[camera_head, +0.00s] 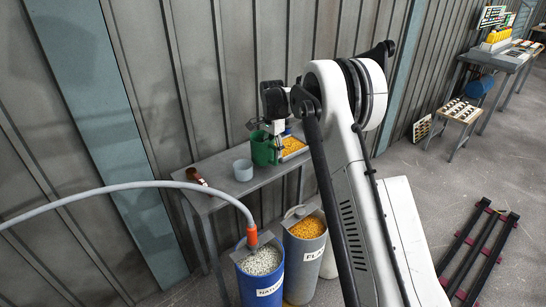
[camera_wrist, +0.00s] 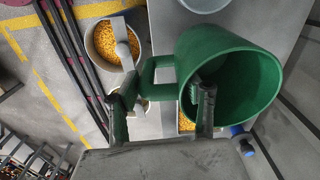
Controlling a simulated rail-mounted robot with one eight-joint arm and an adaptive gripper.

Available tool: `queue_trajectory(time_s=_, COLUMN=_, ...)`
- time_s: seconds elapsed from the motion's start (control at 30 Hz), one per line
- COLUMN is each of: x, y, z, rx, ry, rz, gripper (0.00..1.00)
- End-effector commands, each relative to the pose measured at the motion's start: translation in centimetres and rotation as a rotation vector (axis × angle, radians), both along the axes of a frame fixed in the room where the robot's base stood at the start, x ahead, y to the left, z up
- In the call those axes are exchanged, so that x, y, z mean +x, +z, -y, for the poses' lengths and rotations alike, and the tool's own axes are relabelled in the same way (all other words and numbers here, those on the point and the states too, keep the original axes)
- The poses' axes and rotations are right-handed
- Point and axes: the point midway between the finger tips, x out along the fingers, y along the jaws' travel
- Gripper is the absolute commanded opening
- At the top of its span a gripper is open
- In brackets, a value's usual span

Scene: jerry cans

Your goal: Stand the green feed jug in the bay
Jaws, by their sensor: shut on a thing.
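The green feed jug (camera_head: 264,152) is upright at the grey bench in the head view, beside a tray of yellow pellets. In the wrist view the jug (camera_wrist: 232,75) shows its open mouth, with its handle toward the left. The inside looks empty. My gripper (camera_wrist: 160,97) is shut on the jug at its handle side. In the head view my gripper (camera_head: 272,126) is just above the jug. I cannot tell whether the jug's base touches the bench. No bay can be clearly made out.
A pale grey cup (camera_head: 243,170) and a brown object (camera_head: 196,176) lie left of the jug on the bench (camera_head: 222,186). The pellet tray (camera_head: 303,155) is close at its right. A blue bin (camera_head: 241,281) and a grey bin (camera_head: 304,261) stand in front; a hose (camera_head: 130,187) arches over.

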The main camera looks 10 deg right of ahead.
Motion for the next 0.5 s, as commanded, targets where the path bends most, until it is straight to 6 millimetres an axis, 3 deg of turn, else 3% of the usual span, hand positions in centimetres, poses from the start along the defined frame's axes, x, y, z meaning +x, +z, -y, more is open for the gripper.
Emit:
queue_trajectory(time_s=0.23, x=0.0, y=-3.0, z=0.0, rx=0.0, ry=0.0, rz=0.0, gripper=0.11)
queue_trajectory(time_s=0.5, x=0.0, y=-3.2, z=0.0, rx=0.0, ry=0.0, rz=0.0, gripper=0.11)
